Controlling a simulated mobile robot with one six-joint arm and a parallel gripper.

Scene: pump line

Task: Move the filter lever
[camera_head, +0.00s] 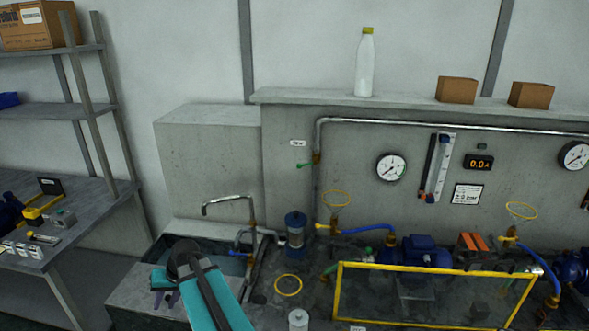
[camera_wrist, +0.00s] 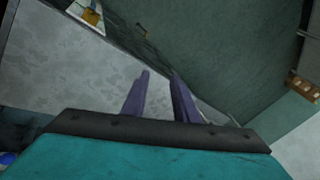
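A clear filter housing with a blue cap (camera_head: 295,230) stands upright on the bench in the head view. A small yellow lever (camera_head: 322,227) sits on a brass fitting just right of it. A green lever (camera_head: 304,165) sits on the wall pipe above, under a small label I cannot read. I cannot tell which is the filter lever. My gripper (camera_head: 164,298) is at the lower left, in front of the sink and well left of the filter and both levers. In the wrist view my gripper (camera_wrist: 161,76) has its two purple fingers apart, with nothing between them.
A white bottle (camera_head: 365,62) stands on the ledge. A side table (camera_head: 85,225) stands at the left.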

